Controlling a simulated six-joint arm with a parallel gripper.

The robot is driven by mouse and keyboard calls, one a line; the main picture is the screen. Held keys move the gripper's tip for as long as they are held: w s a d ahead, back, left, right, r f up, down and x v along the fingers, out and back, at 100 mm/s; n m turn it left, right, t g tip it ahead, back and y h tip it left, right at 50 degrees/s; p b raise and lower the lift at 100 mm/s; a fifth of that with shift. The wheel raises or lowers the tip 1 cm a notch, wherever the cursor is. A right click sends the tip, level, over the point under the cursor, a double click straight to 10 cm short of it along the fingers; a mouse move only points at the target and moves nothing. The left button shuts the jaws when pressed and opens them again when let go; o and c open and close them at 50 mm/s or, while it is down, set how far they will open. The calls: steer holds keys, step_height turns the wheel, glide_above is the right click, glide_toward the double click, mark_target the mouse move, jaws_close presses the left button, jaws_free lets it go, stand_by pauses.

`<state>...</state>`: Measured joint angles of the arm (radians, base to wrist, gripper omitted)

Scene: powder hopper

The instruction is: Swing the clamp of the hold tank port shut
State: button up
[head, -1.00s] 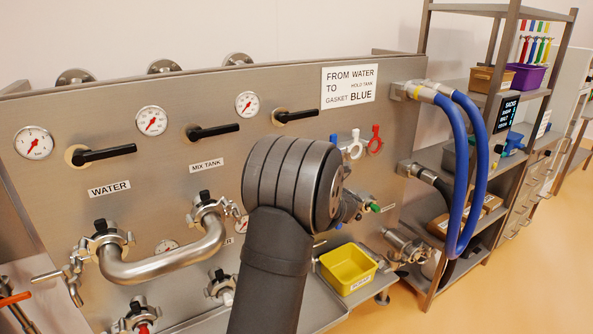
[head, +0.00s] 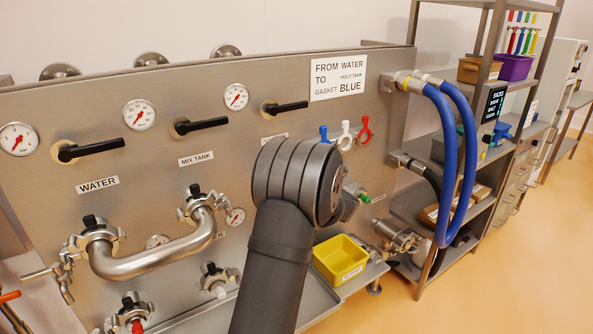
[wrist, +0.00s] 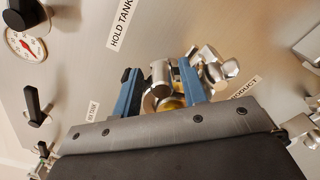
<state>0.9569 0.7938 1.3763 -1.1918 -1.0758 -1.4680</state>
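The hold tank port is hidden behind my arm in the head view; part of its HOLD TANK label (wrist: 120,23) shows in the wrist view. In the wrist view my gripper (wrist: 160,90) has two blue fingers set apart. Shiny metal port and clamp parts (wrist: 160,74) show between and just beyond them, with a yellowish round face low between the fingers. More metal clamp parts (wrist: 212,66) stick out right of the right finger. I cannot tell whether the fingers touch the metal. In the head view my gripper is hidden behind my arm.
A bent metal pipe (head: 155,262) joins the water and mix tank ports at left. A yellow bin (head: 340,260) stands on the ledge right of my arm. Blue hoses (head: 447,160) hang at right.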

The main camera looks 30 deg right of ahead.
stand_by(0.3)
steer(key=s, duration=0.8)
steer(key=shift+s, duration=0.3)
steer(key=shift+o, duration=0.7)
steer(key=shift+s, duration=0.2)
steer(key=o, duration=0.3)
steer(key=shift+s+d+f, duration=0.1)
steer(key=shift+s, duration=0.05)
steer(key=o, duration=0.8)
steer(key=s+n, duration=0.1)
steer(key=s+d+f+n, duration=0.1)
steer(key=shift+s+f, duration=0.1)
steer(key=shift+s, duration=0.25)
steer(key=shift+c, duration=0.2)
steer(key=shift+o, duration=0.6)
steer(key=s+d+f+n, duration=0.1)
steer(key=s+f+n, duration=0.2)
steer(key=s+n, duration=0.4)
steer(key=shift+s+d+f, duration=0.25)
steer(key=shift+s+d, duration=0.15)
steer(key=shift+s, duration=0.65)
steer(key=w, duration=0.9)
steer(key=shift+w, duration=0.4)
steer(key=shift+s, duration=0.1)
